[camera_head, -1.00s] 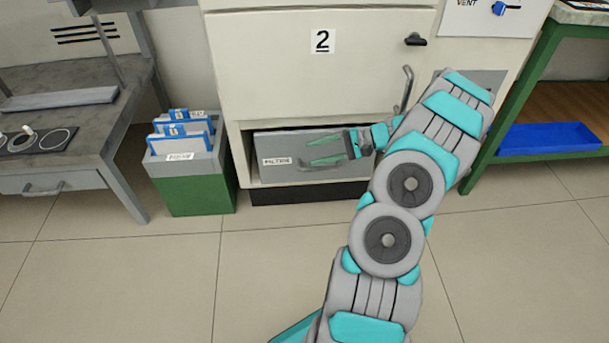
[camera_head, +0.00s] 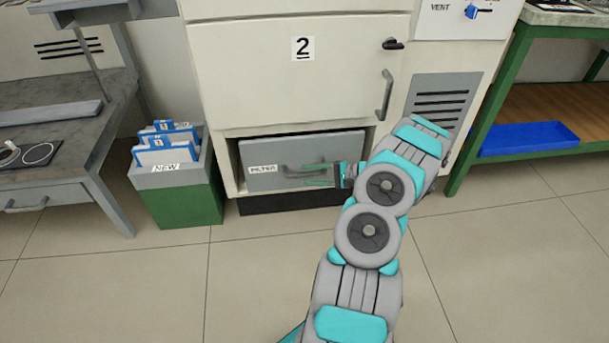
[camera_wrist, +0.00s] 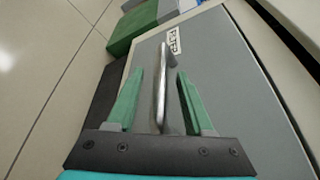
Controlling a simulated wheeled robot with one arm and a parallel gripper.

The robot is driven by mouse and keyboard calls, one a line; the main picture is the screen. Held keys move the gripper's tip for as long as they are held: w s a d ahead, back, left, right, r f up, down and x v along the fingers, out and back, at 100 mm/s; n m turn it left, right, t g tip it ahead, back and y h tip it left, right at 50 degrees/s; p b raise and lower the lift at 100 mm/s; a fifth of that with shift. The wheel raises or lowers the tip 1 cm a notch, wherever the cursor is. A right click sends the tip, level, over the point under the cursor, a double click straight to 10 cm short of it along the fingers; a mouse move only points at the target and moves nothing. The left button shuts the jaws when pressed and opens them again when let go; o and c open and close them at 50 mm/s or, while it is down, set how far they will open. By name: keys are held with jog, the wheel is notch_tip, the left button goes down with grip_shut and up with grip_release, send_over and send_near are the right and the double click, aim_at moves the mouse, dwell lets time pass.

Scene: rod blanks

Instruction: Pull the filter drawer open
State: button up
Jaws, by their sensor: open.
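The filter drawer (camera_head: 340,146) is a grey panel labelled FILTER, low in the cream cabinet. It sits in its opening, with a dark gap above it. Its bar handle (camera_head: 296,172) shows in part beside my gripper (camera_head: 318,175). In the wrist view, the drawer front (camera_wrist: 225,75) fills the middle and right. The handle (camera_wrist: 161,85) runs between the two green fingers of my gripper (camera_wrist: 165,85), with a gap to each finger. The fingers are open. Whether the drawer is slightly out I cannot tell.
A green and grey bin (camera_head: 180,190) marked NEW, holding blue-framed filters, stands left of the cabinet (camera_head: 295,80). A grey workbench (camera_head: 60,150) is at far left. A green bench with a blue tray (camera_head: 525,138) is at right. The floor in front is clear.

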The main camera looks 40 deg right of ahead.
jog(key=shift+x, duration=1)
grip_shut()
dwell(0.8)
